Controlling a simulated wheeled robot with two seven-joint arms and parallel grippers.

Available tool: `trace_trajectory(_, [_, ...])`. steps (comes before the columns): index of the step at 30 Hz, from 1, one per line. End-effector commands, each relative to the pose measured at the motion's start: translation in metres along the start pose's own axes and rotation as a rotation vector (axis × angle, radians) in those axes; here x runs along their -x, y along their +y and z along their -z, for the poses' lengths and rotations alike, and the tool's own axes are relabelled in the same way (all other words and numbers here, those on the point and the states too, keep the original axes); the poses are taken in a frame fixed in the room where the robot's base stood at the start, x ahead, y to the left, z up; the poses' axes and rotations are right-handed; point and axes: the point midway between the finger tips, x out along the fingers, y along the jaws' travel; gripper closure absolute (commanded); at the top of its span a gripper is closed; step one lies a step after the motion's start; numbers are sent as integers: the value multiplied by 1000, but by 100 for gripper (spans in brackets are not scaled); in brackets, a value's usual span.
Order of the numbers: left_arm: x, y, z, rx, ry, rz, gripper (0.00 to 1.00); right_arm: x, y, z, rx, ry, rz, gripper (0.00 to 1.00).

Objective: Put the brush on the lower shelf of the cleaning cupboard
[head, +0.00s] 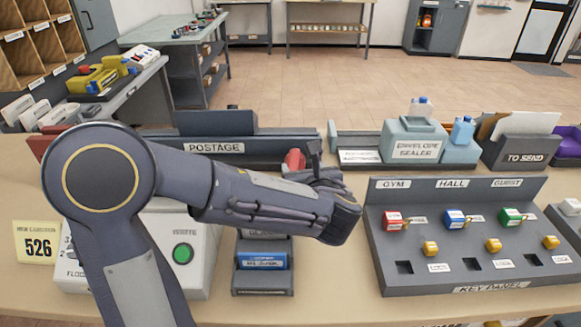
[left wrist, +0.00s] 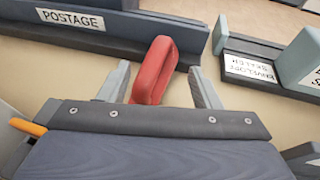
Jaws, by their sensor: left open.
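A red loop-shaped thing (left wrist: 152,72) stands between the fingers of my left gripper (left wrist: 160,88) in the left wrist view. The fingers are apart, one on each side of it. In the head view its red top (head: 294,159) shows beside my left gripper (head: 309,166), by the postage holder. I cannot tell whether it is the brush; no other thing shows clearly as a brush. A grey open-fronted cupboard (head: 461,25) stands at the far back right, with small orange-red things inside. I cannot read a label on it. My right gripper is out of view.
The postage holder (head: 165,148), envelope sealer (head: 413,148), to-send box (head: 518,151) and key panel (head: 475,289) crowd the counter. A side bench (head: 133,86) and a green-topped table (head: 172,37) stand at left. The tiled floor (head: 320,80) beyond is clear.

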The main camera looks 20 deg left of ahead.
Motion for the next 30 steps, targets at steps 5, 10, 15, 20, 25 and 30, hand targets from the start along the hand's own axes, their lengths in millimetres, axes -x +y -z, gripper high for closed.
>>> trace_trajectory(5, [-22,2,1,-1,2,-2,42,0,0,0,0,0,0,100])
trace_trajectory(10, [-48,5,3,-1,2,-4,42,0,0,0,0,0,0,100])
trace_trajectory(15, [-64,4,3,0,1,-1,42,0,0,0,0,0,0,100])
trace_trajectory(20, [-66,4,2,-1,0,1,42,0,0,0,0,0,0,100])
trace_trajectory(25, [-65,4,2,0,0,1,53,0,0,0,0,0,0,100])
trace_trajectory(30, [-65,4,2,0,0,1,75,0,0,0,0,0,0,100])
